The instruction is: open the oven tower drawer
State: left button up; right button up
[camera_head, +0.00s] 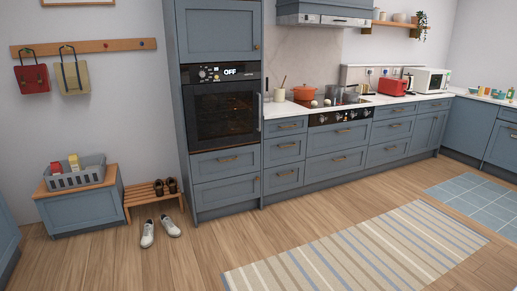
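The oven tower (184,110) is a tall blue-grey cabinet left of the counter run. It holds a black built-in oven (222,112) whose display reads OFF. Neither of my grippers shows in the head view.
A low wooden shoe rack (150,191) and white shoes (159,232) stand left of the tower. A blue-grey bench (82,209) bears a grey basket (75,180). A striped rug (360,250) lies at front right. The wooden floor (225,232) before the tower is clear.

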aim_at(215, 164)
jog(key=i, duration=2.05)
jog(key=i+j+z, duration=0.1)
jog(key=i, duration=0.95)
jog(key=i+j, duration=0.1)
jog(key=i, duration=0.95)
